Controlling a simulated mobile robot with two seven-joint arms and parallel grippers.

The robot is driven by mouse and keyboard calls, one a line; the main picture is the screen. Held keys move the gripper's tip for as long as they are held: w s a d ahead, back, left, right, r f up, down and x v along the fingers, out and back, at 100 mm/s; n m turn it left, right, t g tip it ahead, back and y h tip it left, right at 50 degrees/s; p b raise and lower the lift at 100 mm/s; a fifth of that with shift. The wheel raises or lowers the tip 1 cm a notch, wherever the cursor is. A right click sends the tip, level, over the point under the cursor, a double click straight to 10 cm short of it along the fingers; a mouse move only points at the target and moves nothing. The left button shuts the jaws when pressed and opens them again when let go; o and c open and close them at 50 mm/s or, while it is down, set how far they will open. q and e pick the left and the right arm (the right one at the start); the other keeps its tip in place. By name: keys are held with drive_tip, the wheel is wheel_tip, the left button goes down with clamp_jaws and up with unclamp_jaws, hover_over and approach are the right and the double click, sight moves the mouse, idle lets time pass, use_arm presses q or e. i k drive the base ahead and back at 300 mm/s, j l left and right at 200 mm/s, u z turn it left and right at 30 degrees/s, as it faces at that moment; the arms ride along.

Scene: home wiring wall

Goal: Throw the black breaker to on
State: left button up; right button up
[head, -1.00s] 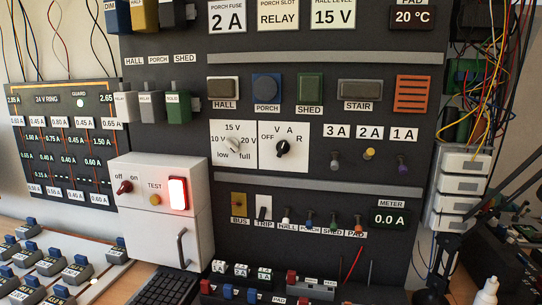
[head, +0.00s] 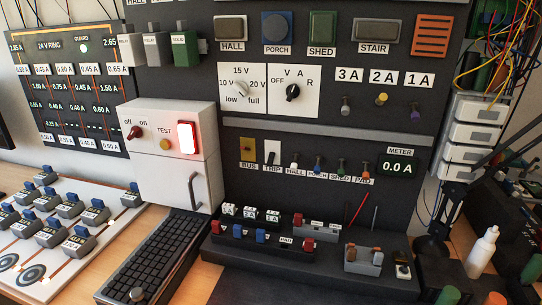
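I cannot tell for sure which part is the black breaker. On the dark wall panel, a narrow switch labelled TRIP (head: 271,157), with a white upper part and a dark lower part, sits beside the brass BUS plate (head: 247,149). At the panel's foot, a small dark block with a pale top (head: 402,271) stands on the black ledge, right of a grey block with two brown levers (head: 363,260). Its lever position is too small to read. Neither of my grippers shows.
A white box with an off/on toggle (head: 135,132) and lit red rocker (head: 181,138) stands left of the panel. A black keyboard (head: 155,258) lies before it. Several grey blocks with blue levers (head: 75,207) fill the left board. A white bottle (head: 481,252) stands right.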

sight(271, 157)
drive_tip(key=j, duration=2.3)
